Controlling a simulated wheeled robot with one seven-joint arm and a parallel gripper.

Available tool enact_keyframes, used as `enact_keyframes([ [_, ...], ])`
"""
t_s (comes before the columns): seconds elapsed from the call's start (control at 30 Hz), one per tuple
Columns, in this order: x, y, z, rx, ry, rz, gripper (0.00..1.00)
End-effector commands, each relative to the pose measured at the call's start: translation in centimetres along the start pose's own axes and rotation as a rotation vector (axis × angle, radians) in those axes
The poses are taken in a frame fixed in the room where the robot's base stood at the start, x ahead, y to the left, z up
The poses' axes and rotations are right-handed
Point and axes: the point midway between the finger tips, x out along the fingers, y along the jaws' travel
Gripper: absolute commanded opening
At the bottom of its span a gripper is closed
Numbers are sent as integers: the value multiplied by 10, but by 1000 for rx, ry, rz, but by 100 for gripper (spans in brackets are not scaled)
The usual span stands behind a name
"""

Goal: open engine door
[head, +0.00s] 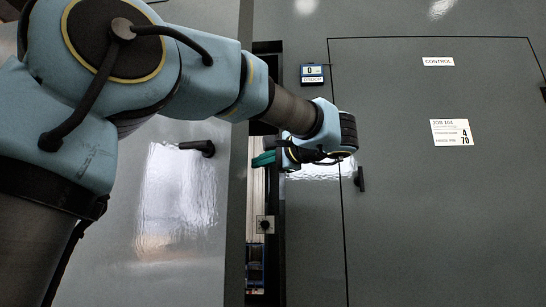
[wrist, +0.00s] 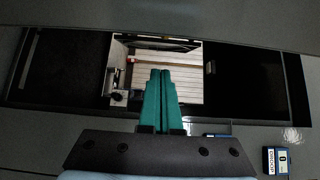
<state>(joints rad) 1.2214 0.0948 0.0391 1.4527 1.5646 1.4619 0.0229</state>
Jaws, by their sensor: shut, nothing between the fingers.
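No door in view carries a readable engine label. A grey door (head: 180,230) with a black lever handle (head: 200,147) is at the left of the head view. My gripper (head: 263,159) has teal fingers, pressed together and empty. In the head view they are at a narrow upright opening (head: 267,205) between the left door and the right-hand panel. In the wrist view the fingertips (wrist: 160,73) point into the opening, over a lit interior with pale slats (wrist: 185,85). They are well to the right of the left handle; contact with any edge cannot be told.
A grey door (head: 438,220) labelled CONTROL, with a black handle (head: 360,178), is at the right. A small display (head: 312,74) showing 0 sits above my wrist. A box with a black knob (head: 265,224) is low in the opening.

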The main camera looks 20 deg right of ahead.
Motion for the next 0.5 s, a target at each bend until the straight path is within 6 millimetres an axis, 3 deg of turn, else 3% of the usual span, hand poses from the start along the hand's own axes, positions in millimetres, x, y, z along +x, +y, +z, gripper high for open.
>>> enact_keyframes([
  [0.1,17,-1,5,-1,0,0,0],
  [0.3,6,0,30,0,2,0,0],
  [0.5,3,0,38,1,0,0,0],
])
